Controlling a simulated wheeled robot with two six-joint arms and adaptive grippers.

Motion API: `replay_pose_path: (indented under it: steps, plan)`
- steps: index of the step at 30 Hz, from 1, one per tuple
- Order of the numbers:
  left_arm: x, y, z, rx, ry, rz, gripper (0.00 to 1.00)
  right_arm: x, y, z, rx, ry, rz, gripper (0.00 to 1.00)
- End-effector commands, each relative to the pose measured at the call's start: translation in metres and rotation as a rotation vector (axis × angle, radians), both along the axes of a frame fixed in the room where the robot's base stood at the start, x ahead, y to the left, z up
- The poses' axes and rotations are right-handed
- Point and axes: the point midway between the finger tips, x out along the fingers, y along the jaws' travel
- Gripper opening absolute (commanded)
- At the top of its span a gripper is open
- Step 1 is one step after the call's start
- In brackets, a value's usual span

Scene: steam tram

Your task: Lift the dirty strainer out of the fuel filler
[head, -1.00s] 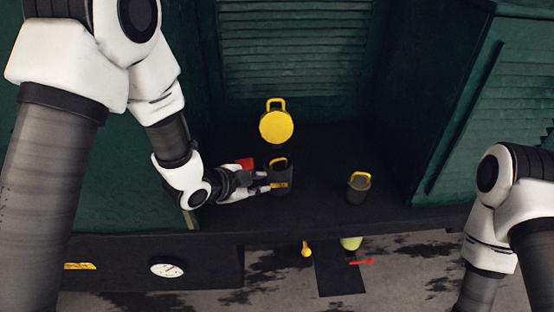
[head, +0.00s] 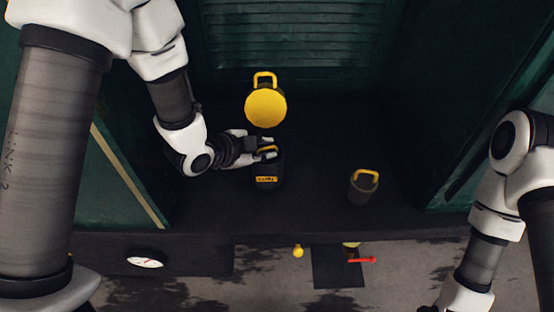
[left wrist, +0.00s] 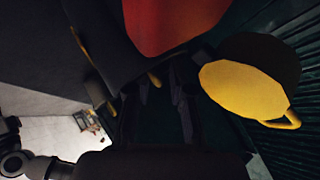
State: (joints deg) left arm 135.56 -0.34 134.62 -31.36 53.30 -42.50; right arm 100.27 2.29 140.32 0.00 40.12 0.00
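The fuel filler (head: 268,181) is a dark cylinder with a yellow label, standing on the dark deck in the head view. The yellow handle (head: 267,150) of the dirty strainer shows at its top; the strainer's body is hidden inside. My left gripper (head: 271,147) is at the filler's mouth, its fingers around or just beside the handle. In the left wrist view the fingers (left wrist: 163,88) are apart, with a small yellow piece of handle (left wrist: 154,79) beyond them. They do not visibly pinch it. My right arm is at the right edge; its gripper is out of the picture.
A round yellow cap (head: 265,106) with a loop stands behind the filler. A second grey strainer (head: 362,187) with a yellow handle stands to the right on the deck. A blurred red thing (left wrist: 175,22) is close in the wrist view. The deck between filler and second strainer is clear.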

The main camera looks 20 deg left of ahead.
Motion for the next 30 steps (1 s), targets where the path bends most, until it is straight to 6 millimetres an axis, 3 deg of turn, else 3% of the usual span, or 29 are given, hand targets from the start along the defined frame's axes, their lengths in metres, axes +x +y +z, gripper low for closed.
replay_pose_path:
  steps: [4,5,6,20,26,30]
  plan:
    - [0.0,0.0,0.001,0.0,0.0,0.0,0.22,-0.001,0.0,0.001,0.0,0.002,0.0,0.4]
    - [0.0,0.0,0.001,0.0,0.0,0.0,0.15,-0.001,0.0,0.002,0.0,0.002,0.0,0.4]
    - [0.0,0.0,0.001,0.0,0.0,0.0,0.0,-0.001,0.0,0.002,0.0,0.002,0.0,0.4]
    - [0.0,0.0,0.003,0.001,0.002,-0.001,0.0,0.0,0.0,0.001,0.0,0.001,0.0,0.4]
    - [0.001,0.0,0.026,0.001,-0.003,-0.001,0.0,-0.001,0.0,-0.001,0.0,0.001,0.0,0.4]
    - [0.001,0.0,0.056,0.001,-0.007,-0.002,0.0,-0.001,0.0,-0.002,0.0,0.001,0.0,0.4]
